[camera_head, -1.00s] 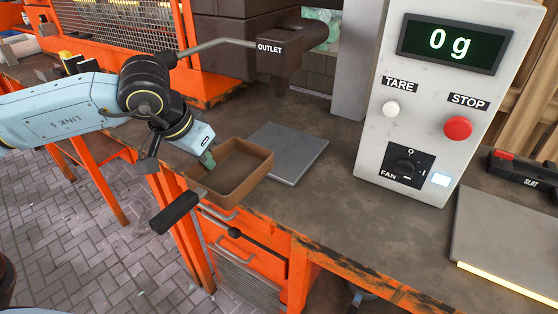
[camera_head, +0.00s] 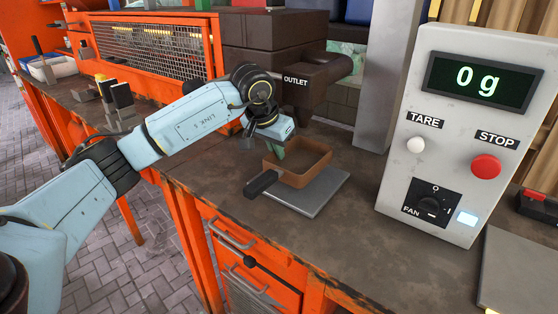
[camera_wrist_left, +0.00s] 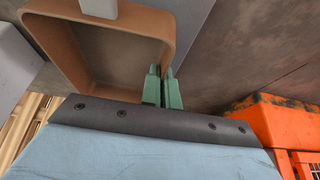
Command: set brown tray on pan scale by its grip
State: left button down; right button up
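The brown tray (camera_head: 317,172) is an open rectangular box with a dark grip (camera_head: 262,184) sticking out toward the lower left. It looks level over the grey flat pan (camera_head: 326,192) of the scale; I cannot tell whether it touches the pan. The scale display (camera_head: 478,82) reads 0 g. My left gripper (camera_head: 279,151) is at the tray's back-left side, not on the dark grip. In the left wrist view its green fingers (camera_wrist_left: 162,88) are close together at the wall of the tray (camera_wrist_left: 110,55), apparently pinching it. My right gripper is out of view.
The dark outlet spout (camera_head: 310,85) stands behind the tray, close to my left wrist. The white control box (camera_head: 450,150) stands to the right. Another grey plate (camera_head: 520,265) lies at lower right. The bench front (camera_head: 250,240) is clear.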

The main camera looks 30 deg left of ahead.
pick_arm(q)
jog(key=shift+w, duration=0.25)
jog(key=shift+w+d+f, duration=0.1)
jog(key=shift+w+f, duration=0.05)
jog(key=shift+w, duration=0.1)
notch_tip(320, 180, down, 3)
jog(key=shift+r+b, duration=0.2)
jog(key=shift+b, duration=0.3)
jog(key=shift+f, duration=0.3)
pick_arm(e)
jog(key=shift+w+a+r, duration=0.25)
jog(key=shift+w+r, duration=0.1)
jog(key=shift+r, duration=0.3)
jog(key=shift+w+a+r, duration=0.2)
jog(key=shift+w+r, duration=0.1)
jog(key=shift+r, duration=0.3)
pick_arm(q)
jog(key=c, duration=2.1)
grip_release()
jog(key=shift+f, duration=0.1)
jog(key=o, duration=0.4)
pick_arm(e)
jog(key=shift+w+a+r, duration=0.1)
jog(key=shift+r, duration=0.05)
